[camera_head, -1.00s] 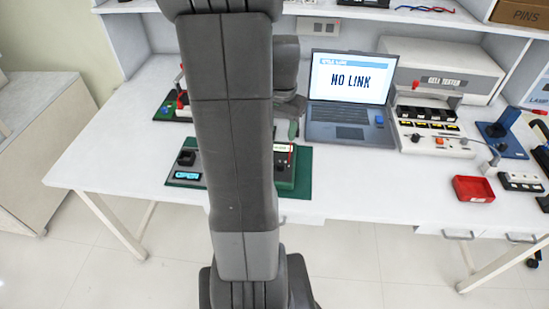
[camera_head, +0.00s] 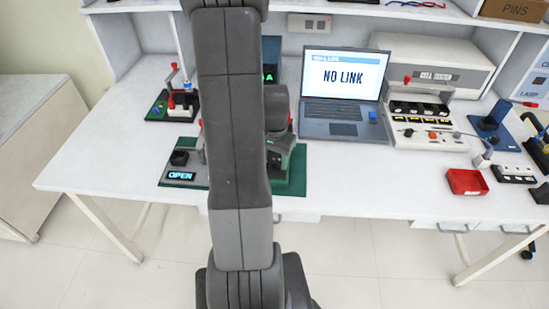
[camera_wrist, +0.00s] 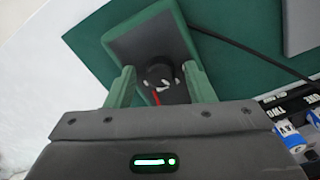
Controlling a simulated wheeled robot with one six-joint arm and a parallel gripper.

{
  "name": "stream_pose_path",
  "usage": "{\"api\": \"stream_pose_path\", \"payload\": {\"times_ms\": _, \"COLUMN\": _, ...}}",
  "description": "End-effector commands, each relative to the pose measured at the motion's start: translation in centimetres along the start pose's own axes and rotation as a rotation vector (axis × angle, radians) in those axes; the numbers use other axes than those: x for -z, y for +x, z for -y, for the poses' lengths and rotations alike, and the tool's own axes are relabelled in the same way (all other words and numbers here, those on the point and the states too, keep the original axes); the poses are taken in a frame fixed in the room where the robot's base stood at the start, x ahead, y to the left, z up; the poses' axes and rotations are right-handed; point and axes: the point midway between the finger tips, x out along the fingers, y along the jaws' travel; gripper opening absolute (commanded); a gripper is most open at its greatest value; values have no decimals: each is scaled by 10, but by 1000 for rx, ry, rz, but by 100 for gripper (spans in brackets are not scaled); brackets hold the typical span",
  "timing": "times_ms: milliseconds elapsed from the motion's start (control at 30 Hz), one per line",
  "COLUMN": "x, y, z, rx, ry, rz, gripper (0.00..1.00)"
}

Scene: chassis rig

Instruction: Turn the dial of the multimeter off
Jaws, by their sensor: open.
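In the wrist view a grey-green instrument, which I take to be the multimeter (camera_wrist: 145,45), lies on a dark green mat (camera_wrist: 232,62). Its round black dial (camera_wrist: 159,76) has light marks and sits between my fingers. My gripper (camera_wrist: 159,70) is open, with one green finger on each side of the dial. I cannot tell whether either finger touches it. A short red strip shows just below the dial. In the head view my arm hides the gripper and most of the instrument; the green mat's edge (camera_head: 296,176) shows to the right.
A grey unit reading OPEN (camera_head: 182,176) stands left of my arm. A laptop reading NO LINK (camera_head: 344,85), a cell tester (camera_head: 440,75), a red tray (camera_head: 466,181) and a black cable (camera_wrist: 240,45) are around.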

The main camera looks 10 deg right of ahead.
Motion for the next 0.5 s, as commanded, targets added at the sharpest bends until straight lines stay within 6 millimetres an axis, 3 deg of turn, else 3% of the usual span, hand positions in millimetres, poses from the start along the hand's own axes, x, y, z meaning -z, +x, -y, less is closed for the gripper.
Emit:
{"api": "stream_pose_path", "payload": {"times_ms": 133, "x": 0, "y": 0, "z": 0, "rx": 0, "ry": 0, "rz": 0, "gripper": 49}}
{"api": "stream_pose_path", "payload": {"times_ms": 367, "x": 0, "y": 0, "z": 0, "rx": 0, "ry": 0, "rz": 0, "gripper": 4}}
{"api": "stream_pose_path", "payload": {"times_ms": 500, "x": 0, "y": 0, "z": 0, "rx": 0, "ry": -3, "rz": 0, "gripper": 4}}
